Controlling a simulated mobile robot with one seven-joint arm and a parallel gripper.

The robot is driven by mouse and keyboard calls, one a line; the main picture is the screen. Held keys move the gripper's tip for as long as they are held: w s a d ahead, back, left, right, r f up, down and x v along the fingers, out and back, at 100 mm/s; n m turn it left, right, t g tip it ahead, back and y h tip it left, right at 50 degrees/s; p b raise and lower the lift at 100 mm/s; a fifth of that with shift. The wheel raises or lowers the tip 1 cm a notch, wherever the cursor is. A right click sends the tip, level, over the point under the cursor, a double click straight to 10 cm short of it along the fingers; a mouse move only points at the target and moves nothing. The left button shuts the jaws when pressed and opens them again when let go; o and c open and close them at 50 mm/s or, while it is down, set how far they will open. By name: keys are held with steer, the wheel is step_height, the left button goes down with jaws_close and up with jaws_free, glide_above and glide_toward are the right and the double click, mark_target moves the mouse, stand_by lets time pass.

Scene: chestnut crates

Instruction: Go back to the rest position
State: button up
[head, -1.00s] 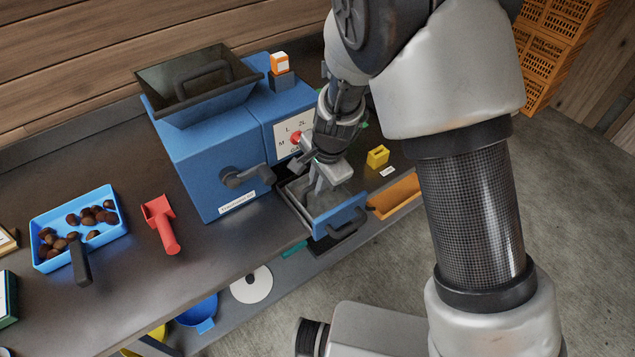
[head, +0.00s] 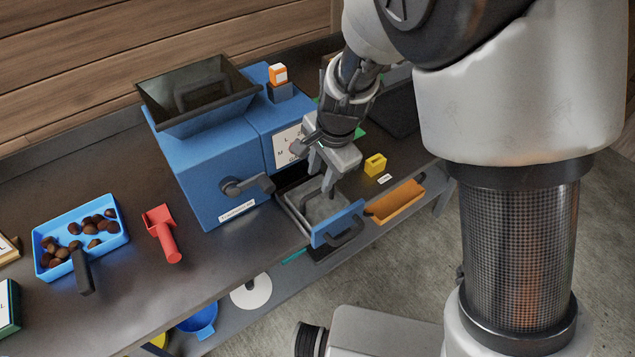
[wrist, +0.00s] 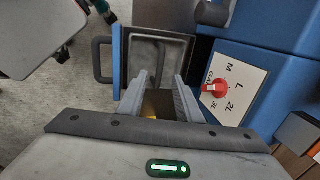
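My gripper (head: 321,172) hangs over the pulled-out drawer (head: 346,222) of the blue machine (head: 212,165). Its two fingers stand apart in the wrist view (wrist: 160,92), so it is open. The drawer is a grey metal tray with a blue front and a dark handle; it also shows in the wrist view (wrist: 157,36), beyond the fingertips. Its visible floor looks empty. A brownish-yellow patch shows between the fingers, and I cannot tell what it is. The machine's dial plate with a red knob (wrist: 215,89) is right of the fingers in the wrist view.
A yellow block (head: 375,164) and an orange tray (head: 396,200) are right of the drawer. A red scoop (head: 163,234) and a blue tray (head: 107,245) of chestnuts stand left of the machine. A black hopper (head: 200,92) tops the machine. Open floor lies in front of the bench.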

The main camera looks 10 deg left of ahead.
steer(key=s+d+r+n+t+p, duration=0.1)
steer(key=s+d+r+n+p, duration=0.1)
steer(key=d+r, duration=0.6)
steer(key=s+d+r+n+p, duration=0.15)
steer(key=d+r, duration=0.25)
steer(key=r, duration=0.8)
steer(key=s+d+r+n+t+h+p, duration=0.1)
steer(key=s+d+r+n, duration=0.1)
steer(key=s+d+r, duration=0.2)
steer(key=s+d+r+n+t+h+p, duration=0.1)
steer(key=s+d+r+n+p, duration=0.1)
steer(key=s+d+r, duration=0.3)
steer(key=s+d, duration=0.3)
steer(key=d, duration=0.2)
steer(key=shift+n+t, duration=0.35)
steer(key=shift+t, duration=0.05)
steer(key=shift+s, duration=0.1)
